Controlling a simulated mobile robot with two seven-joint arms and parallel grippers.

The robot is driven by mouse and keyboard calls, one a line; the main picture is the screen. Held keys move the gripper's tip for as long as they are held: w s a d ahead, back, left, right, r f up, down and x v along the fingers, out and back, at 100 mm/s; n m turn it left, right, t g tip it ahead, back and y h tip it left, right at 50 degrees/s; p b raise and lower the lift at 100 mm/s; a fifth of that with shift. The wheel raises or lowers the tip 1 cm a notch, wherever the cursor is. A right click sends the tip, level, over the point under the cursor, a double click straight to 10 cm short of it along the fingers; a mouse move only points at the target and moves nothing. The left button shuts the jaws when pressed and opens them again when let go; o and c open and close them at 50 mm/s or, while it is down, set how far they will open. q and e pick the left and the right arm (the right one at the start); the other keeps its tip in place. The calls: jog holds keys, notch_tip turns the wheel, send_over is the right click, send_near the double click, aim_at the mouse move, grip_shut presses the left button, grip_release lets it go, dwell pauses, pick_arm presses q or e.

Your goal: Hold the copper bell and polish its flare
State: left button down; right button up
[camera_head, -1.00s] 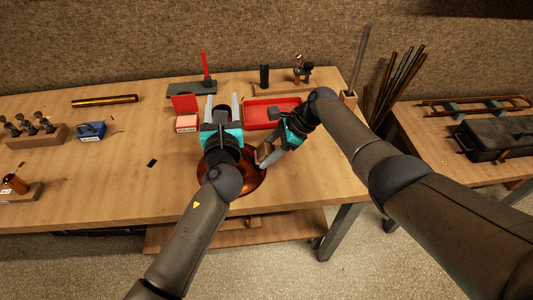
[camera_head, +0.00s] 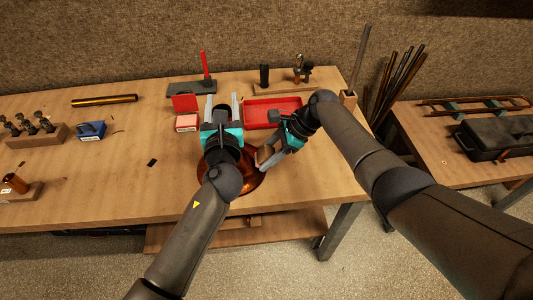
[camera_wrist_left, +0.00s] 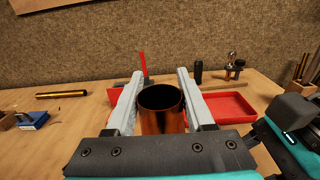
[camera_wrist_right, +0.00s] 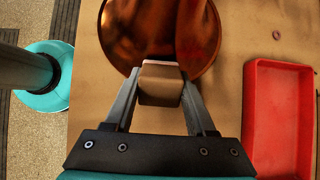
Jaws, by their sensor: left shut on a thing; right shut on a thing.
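The copper bell (camera_head: 250,181) stands flare down near the table's front edge, partly hidden by my left arm. In the left wrist view its open tube end (camera_wrist_left: 162,98) points up between the fingers. My left gripper (camera_head: 222,100) is shut on the bell's tube. My right gripper (camera_head: 266,156) is shut on a brown block with a pale pad (camera_wrist_right: 160,84), held at the flare's right side. In the right wrist view the pad's far edge overlaps the rim of the flare (camera_wrist_right: 120,35); I cannot tell whether they touch.
A shallow red tray (camera_head: 272,108) lies right of the bell. A brass tube (camera_head: 104,101) and a wooden rack (camera_head: 38,134) are further left. Rods (camera_head: 395,80) stand at the right.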

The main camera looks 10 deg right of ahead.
pick_arm(q)
jog(key=shift+f, duration=0.1)
pick_arm(e)
jog(key=shift+s+f, duration=0.1)
jog(key=shift+s, duration=0.45)
jog(key=shift+s, duration=0.25)
jog(key=shift+s, duration=0.3)
jog(key=shift+w+a, duration=0.1)
jog(key=shift+w, duration=0.15)
dwell(0.4)
jog(key=shift+w, duration=0.15)
pick_arm(q)
jog(key=shift+d, duration=0.1)
pick_arm(e)
jog(key=shift+w, duration=0.2)
jog(key=shift+w, duration=0.2)
jog(key=shift+r, duration=0.25)
